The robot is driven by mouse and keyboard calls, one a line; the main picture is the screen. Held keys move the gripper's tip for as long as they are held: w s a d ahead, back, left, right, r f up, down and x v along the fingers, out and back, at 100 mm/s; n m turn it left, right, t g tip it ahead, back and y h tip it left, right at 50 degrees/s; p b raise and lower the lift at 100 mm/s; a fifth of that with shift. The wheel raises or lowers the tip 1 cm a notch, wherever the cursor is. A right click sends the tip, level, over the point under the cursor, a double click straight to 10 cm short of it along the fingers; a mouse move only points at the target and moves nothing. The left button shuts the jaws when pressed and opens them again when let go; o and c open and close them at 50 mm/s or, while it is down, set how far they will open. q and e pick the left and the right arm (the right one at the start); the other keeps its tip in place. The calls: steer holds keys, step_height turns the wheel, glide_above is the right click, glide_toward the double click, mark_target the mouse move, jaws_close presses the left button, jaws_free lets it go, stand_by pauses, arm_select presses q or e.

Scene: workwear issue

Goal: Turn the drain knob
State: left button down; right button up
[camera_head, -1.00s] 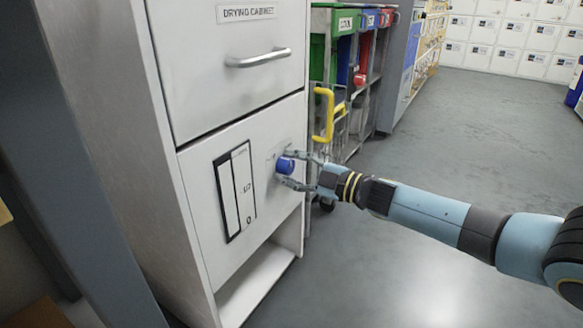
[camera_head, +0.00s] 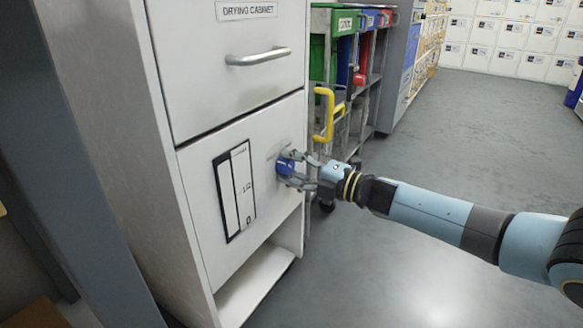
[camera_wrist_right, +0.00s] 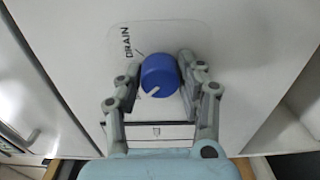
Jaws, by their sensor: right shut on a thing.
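The drain knob (camera_head: 285,165) is a blue round knob on the lower white panel of the drying cabinet (camera_head: 228,12). In the right wrist view the drain knob (camera_wrist_right: 160,76) shows a white pointer line and sits below a "DRAIN" label. My right gripper (camera_head: 292,168) is shut on the knob, with a finger on either side of it; the fingers also show in the right wrist view (camera_wrist_right: 157,88). A tall gauge (camera_head: 235,190) with a black frame is on the panel left of the knob. My left gripper is not in view.
A metal handle (camera_head: 258,57) sticks out from the drawer above the knob. A yellow trolley handle (camera_head: 325,112) and coloured bins (camera_head: 345,45) stand behind, right of the cabinet. The grey floor (camera_head: 440,150) to the right is open.

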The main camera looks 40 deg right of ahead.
steer(key=shift+f, duration=0.1)
stand_by(0.3)
steer(key=o, duration=1.2)
steer(key=shift+c, duration=0.2)
steer(key=v, duration=1.2)
